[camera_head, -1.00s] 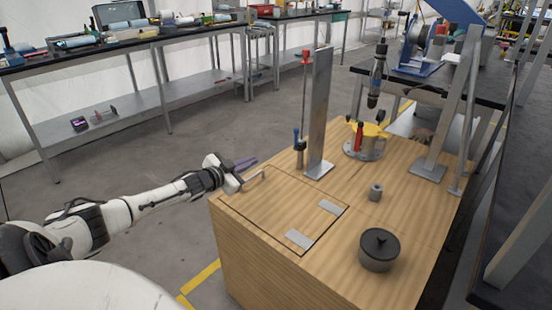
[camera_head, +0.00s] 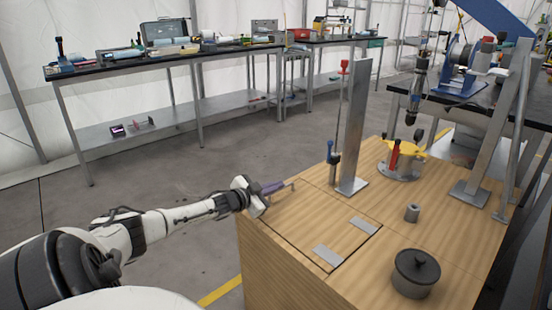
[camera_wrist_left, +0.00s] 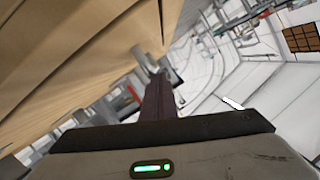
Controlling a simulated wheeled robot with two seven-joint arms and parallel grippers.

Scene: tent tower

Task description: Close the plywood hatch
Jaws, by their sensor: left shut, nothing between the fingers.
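The plywood hatch (camera_head: 308,222) lies flat, level with the top of the wooden box, its edge showing as a thin dark line. Two grey metal hinge plates sit along its near right side, one of them the front plate (camera_head: 327,257). A thin pale handle (camera_head: 290,186) stands at its far left edge. My left gripper (camera_head: 280,186) is shut and empty, its purple fingers at the box's left edge beside the handle; I cannot tell whether they touch. In the left wrist view the shut fingers (camera_wrist_left: 158,97) point past a wooden surface. My right gripper is not in view.
On the box stand a tall metal post (camera_head: 355,125), a dark lidded pot (camera_head: 414,272), a small grey cylinder (camera_head: 412,213) and a yellow-topped round fixture (camera_head: 400,165). Workbenches (camera_head: 200,55) line the back. Floor left of the box is clear.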

